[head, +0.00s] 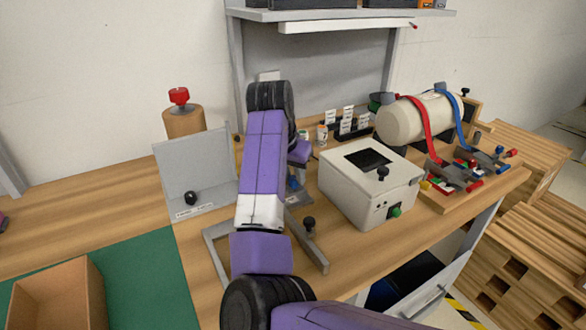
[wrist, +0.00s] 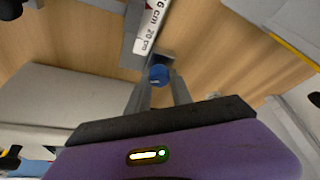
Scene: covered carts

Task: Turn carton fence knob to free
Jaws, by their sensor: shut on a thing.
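A small round blue knob (wrist: 159,73) sits between my fingertips in the wrist view. My gripper (wrist: 160,82) is shut on it. The knob stands by a grey metal bar beside a white scale strip (wrist: 152,26) with "6 cm" and "20 cm" printed on it. In the head view the blue knob (head: 293,183) shows just below my purple gripper (head: 299,162), low over the bench. My arm hides part of the grey fence frame (head: 215,243) there. I cannot read the knob's turn position.
A white box (head: 345,185) with a black knob and a green knob stands right of my gripper. A grey upright panel (head: 195,165) stands left. Behind are labelled holders (head: 347,125) and a cream tank (head: 415,117) with red and blue straps. A green mat (head: 145,280) lies at front left.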

